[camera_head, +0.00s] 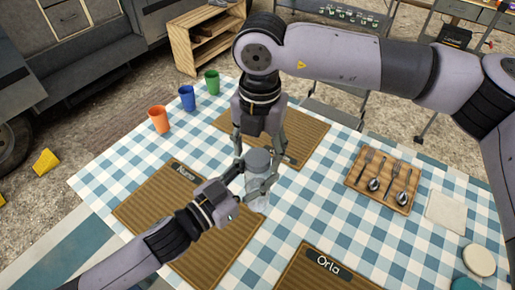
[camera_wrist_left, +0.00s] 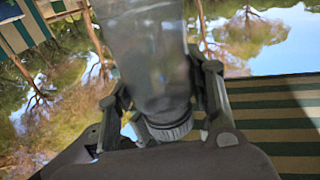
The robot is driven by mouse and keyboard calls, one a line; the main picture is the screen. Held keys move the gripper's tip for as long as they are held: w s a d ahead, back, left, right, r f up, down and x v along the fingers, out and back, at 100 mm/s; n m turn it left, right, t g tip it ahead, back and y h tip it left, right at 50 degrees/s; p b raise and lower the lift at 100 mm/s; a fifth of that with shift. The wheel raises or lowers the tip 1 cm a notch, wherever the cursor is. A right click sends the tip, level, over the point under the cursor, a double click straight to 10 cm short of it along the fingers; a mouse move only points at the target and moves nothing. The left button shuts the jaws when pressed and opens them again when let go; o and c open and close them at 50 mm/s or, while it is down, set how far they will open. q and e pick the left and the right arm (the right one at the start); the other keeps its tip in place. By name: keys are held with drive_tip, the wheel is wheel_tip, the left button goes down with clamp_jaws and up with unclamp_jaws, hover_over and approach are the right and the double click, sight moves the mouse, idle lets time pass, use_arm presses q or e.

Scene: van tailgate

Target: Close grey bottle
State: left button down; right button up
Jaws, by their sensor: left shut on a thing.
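The grey bottle (camera_head: 257,192) is clear-walled and stands upright over the tablecloth, with a round grey top (camera_head: 257,158). My left gripper (camera_head: 251,196) reaches in from the lower left and is shut on the bottle's body. In the left wrist view the bottle's see-through body (camera_wrist_left: 148,60) lies between my left fingers (camera_wrist_left: 163,100), with a dark ribbed ring (camera_wrist_left: 170,126) at its end. My right gripper (camera_head: 257,167) points down from above, its fingers on both sides of the grey top. Whether they press on it is not clear.
Orange (camera_head: 158,120), blue (camera_head: 187,98) and green (camera_head: 212,83) cups stand at the table's far left. A cutlery tray (camera_head: 359,183), a napkin (camera_head: 446,213) and a cream disc (camera_head: 480,261) lie on the right. Brown placemats (camera_head: 165,203) lie around the bottle.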

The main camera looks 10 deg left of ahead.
drive_tip(key=shift+o, duration=0.2)
drive_tip(key=shift+r, duration=2.25)
drive_tip(key=shift+c, duration=0.4)
drive_tip(key=n, duration=0.5)
drive_tip(key=shift+r, duration=0.35)
drive_tip(key=n, duration=0.6)
drive_tip(key=shift+r, duration=0.35)
drive_tip(key=n, duration=0.6)
drive_tip(key=shift+r, duration=0.4)
drive_tip(key=n, duration=0.4)
drive_tip(key=r+n, duration=0.1)
drive_tip(key=n, duration=0.2)
drive_tip(key=shift+f, duration=0.1)
